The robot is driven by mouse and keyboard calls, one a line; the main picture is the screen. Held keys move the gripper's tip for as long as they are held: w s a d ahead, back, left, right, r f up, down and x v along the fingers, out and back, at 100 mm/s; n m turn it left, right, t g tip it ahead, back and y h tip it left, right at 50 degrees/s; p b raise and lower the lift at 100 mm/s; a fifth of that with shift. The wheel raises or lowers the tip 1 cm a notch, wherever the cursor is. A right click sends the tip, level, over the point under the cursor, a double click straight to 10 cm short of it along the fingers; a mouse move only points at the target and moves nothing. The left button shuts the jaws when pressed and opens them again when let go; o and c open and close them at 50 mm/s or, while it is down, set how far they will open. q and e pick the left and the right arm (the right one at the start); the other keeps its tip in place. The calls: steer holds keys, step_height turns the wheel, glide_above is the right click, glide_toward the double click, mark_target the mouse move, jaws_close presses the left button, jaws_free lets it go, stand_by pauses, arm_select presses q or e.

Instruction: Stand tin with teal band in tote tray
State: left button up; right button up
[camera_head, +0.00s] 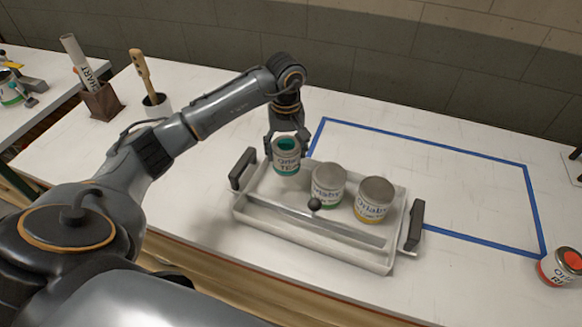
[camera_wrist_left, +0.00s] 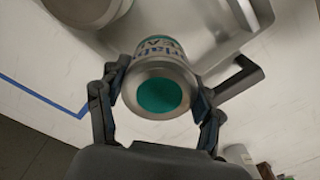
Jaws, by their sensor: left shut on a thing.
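The tin with the teal band (camera_head: 286,161) has a teal disc on its lid and a partly readable label. My left gripper (camera_head: 287,142) is shut on it from above, near its lid. In the left wrist view the tin (camera_wrist_left: 155,72) sits between the two fingers (camera_wrist_left: 157,95). The tin is upright over the left part of the grey tote tray (camera_head: 310,228); I cannot tell whether it touches the tray floor. Two other tins stand in the tray: one with a green band (camera_head: 327,186) and one with a yellow band (camera_head: 373,201). My right gripper is not in view.
A red-topped tin (camera_head: 561,266) stands at the right. A brush pot (camera_head: 157,105) stands back left.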

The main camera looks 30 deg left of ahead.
mark_target(285, 170)
arm_select(q)
steer(key=f, duration=0.1)
steer(key=s+f, duration=0.1)
steer(key=shift+f+p, duration=0.35)
steer(key=shift+f, duration=0.05)
steer(key=shift+w+f, duration=0.1)
steer(key=shift+f, duration=0.25)
step_height(285, 170, down, 3)
steer(key=shift+w+f+p, duration=0.1)
steer(key=shift+w+p, duration=0.05)
steer(key=shift+p, duration=0.45)
steer(key=shift+f+b, duration=0.2)
steer(key=shift+b, duration=0.1)
steer(key=o, duration=1.2)
steer(key=shift+c, duration=0.2)
steer(key=shift+o, duration=1.1)
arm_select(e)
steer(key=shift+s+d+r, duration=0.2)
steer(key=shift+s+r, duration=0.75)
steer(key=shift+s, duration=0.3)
arm_select(q)
steer(key=shift+r, duration=0.1)
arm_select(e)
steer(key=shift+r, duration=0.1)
